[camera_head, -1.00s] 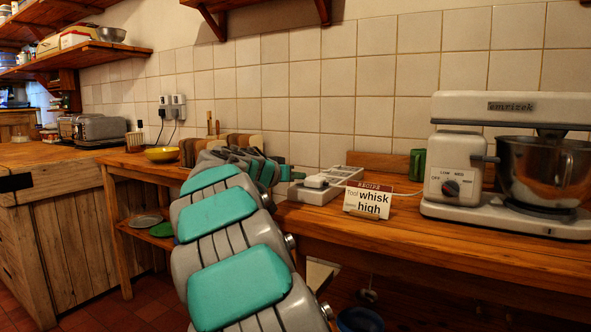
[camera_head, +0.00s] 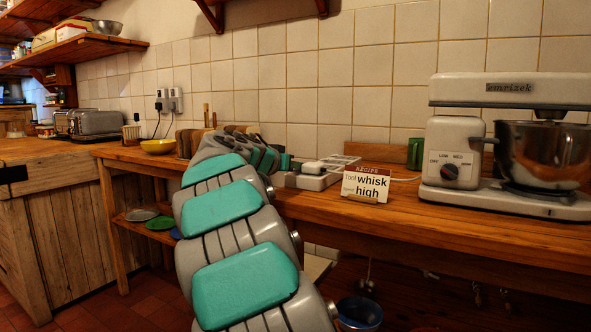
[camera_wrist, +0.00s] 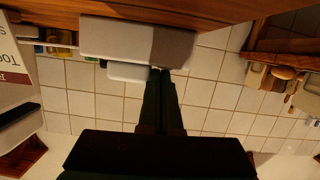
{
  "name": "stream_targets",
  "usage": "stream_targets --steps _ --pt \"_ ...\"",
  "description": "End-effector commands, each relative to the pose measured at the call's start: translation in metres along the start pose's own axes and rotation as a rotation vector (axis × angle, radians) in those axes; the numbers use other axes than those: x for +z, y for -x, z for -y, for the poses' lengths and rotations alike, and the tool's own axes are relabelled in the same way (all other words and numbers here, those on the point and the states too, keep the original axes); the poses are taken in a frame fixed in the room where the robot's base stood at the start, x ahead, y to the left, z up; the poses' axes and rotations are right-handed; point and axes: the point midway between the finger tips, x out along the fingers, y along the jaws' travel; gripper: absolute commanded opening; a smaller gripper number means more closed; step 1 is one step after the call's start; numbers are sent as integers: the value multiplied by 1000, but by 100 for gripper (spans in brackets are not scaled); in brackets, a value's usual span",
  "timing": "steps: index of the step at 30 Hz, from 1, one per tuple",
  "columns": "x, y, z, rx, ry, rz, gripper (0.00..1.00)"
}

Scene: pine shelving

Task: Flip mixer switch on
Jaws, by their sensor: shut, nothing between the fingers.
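The cream stand mixer (camera_head: 455,140) stands at the right of the wooden counter with its metal bowl (camera_head: 545,155). A dark dial (camera_head: 450,172) with LOW and MED marks is on its front. A grey power strip (camera_head: 306,181) lies left of the mixer with a white plug (camera_head: 315,167) on it. My gripper is mostly hidden behind my arm in the head view, close to the strip's left end. In the wrist view my gripper (camera_wrist: 161,74) is shut and empty, its tips beside the strip's end (camera_wrist: 112,38) and the white plug (camera_wrist: 128,72). Contact cannot be told.
A recipe card (camera_head: 366,184) reading "whisk" and "high" stands in front of the strip. A green mug (camera_head: 415,153) is near the wall. A yellow bowl (camera_head: 158,146) and a toaster (camera_head: 85,124) are at the left. The tiled wall (camera_head: 350,75) bounds the counter behind.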

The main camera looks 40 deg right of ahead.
Motion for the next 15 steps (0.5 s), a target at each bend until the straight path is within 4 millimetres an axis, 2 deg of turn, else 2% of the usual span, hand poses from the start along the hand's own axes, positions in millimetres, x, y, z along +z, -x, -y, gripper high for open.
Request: stream_targets --steps 5,12,15 --pt "2 18 1 -1 1 1 0" --pt "0 58 0 -2 -2 -3 0" --pt "0 69 1 -3 -1 -3 0"
